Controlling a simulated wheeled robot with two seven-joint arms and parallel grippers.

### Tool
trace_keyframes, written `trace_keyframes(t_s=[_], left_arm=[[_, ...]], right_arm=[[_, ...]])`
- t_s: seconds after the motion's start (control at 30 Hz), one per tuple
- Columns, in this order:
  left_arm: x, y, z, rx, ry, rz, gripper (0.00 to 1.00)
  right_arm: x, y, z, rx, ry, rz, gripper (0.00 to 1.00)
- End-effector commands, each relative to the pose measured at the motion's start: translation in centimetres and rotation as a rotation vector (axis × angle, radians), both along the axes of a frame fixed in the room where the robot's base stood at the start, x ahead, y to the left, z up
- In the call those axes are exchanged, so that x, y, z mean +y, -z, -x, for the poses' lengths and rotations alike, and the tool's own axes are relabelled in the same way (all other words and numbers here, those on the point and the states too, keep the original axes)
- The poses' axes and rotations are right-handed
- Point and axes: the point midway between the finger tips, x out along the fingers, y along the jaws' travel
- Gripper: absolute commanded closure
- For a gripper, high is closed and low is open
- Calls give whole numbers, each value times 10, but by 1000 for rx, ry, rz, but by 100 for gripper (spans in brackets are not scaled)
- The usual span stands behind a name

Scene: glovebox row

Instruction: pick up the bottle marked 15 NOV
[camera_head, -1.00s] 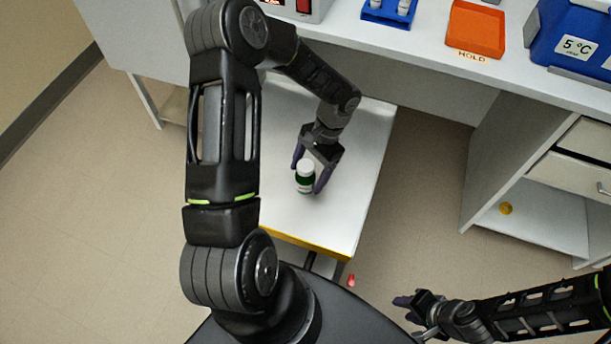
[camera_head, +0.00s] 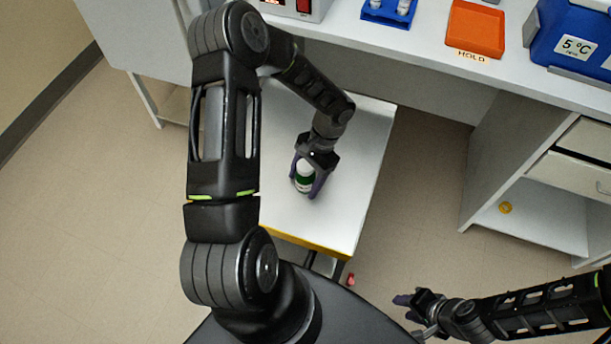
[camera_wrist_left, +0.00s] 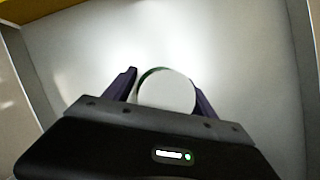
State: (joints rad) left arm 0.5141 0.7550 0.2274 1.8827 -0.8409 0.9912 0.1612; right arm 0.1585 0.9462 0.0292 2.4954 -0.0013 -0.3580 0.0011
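A small bottle with a white cap and a green and white body (camera_head: 304,181) stands upright on the white top of a low table. Its label is too small to read, so I cannot tell whether it says 15 NOV. My left gripper (camera_head: 307,183) points down over it, with one purple finger on each side. The fingers look spread, not clearly pressing on the bottle. In the left wrist view the round white cap (camera_wrist_left: 167,91) sits between the fingers and hides the body below. My right gripper (camera_head: 407,307) is low at the right, away from the table, its opening unclear.
The low white table (camera_head: 350,190) has a yellow front edge and is otherwise clear. Behind it, a bench carries an orange HOLD tray (camera_head: 476,30), a blue rack (camera_head: 388,12) and a blue 5 °C box (camera_head: 570,45). A shelf unit (camera_head: 540,215) stands at the right.

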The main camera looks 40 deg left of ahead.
Motion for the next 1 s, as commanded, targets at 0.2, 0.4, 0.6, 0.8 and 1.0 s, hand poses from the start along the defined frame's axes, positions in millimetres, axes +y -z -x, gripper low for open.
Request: trace_keyframes(t_s=[0.2, 0.4, 0.6, 0.8, 1.0], left_arm=[[0, 0, 0, 0, 0, 0, 54], [0, 0, 0, 0, 0, 0, 70], [0, 0, 0, 0, 0, 0, 87], [0, 0, 0, 0, 0, 0, 97], [0, -2, 0, -1, 0, -1, 97]], right_arm=[[0, 0, 0, 0, 0, 0, 64], [0, 0, 0, 0, 0, 0, 64], [0, 0, 0, 0, 0, 0, 64], [0, 0, 0, 0, 0, 0, 64], [0, 0, 0, 0, 0, 0, 64]])
